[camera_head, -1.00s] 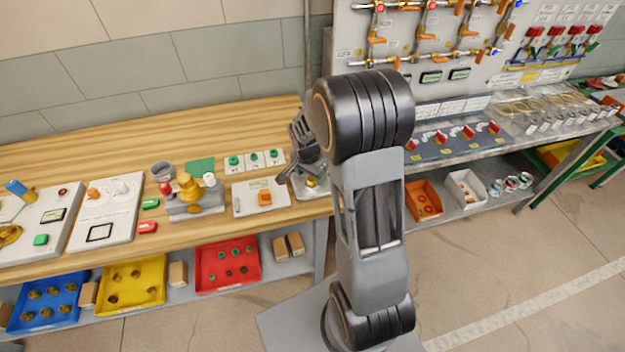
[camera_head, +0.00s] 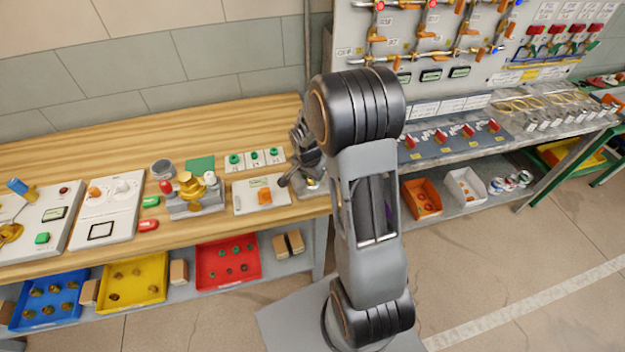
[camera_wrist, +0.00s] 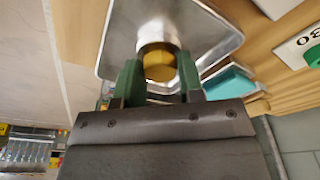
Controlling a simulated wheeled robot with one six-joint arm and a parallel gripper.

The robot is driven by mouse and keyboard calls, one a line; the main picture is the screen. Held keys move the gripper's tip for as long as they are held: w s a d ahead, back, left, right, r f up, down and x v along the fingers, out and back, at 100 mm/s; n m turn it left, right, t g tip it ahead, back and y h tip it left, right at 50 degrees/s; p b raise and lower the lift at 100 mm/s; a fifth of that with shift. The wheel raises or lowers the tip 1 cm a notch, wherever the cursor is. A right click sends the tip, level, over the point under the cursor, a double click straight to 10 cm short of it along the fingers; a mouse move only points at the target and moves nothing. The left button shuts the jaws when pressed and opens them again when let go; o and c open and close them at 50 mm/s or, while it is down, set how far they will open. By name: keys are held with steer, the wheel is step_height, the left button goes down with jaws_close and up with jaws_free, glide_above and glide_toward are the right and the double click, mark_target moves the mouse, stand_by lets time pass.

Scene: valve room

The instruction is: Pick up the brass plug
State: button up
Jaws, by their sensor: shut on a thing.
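The brass plug (camera_wrist: 159,66) shows as a round golden-yellow piece in the middle of the wrist view, below a pale silvery round part. My gripper (camera_wrist: 160,76) has one green finger on each side of the plug and is shut on it. Behind the plug is a shiny metal tray (camera_wrist: 215,62) with a raised rim. In the head view my gripper (camera_head: 305,172) is at the right end of the wooden bench, low over the tray and mostly hidden by my arm. I cannot tell whether the plug touches the tray.
The wooden bench (camera_head: 90,140) carries a white panel with an orange knob (camera_head: 264,196) just left of my gripper. Green-button plates (camera_head: 255,160) stand behind it. A brass valve fixture (camera_head: 193,192) is farther left. The metal bench (camera_head: 470,143) with red valves is to the right.

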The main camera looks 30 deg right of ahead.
steer(key=shift+c, duration=0.7)
steer(key=shift+r, duration=0.1)
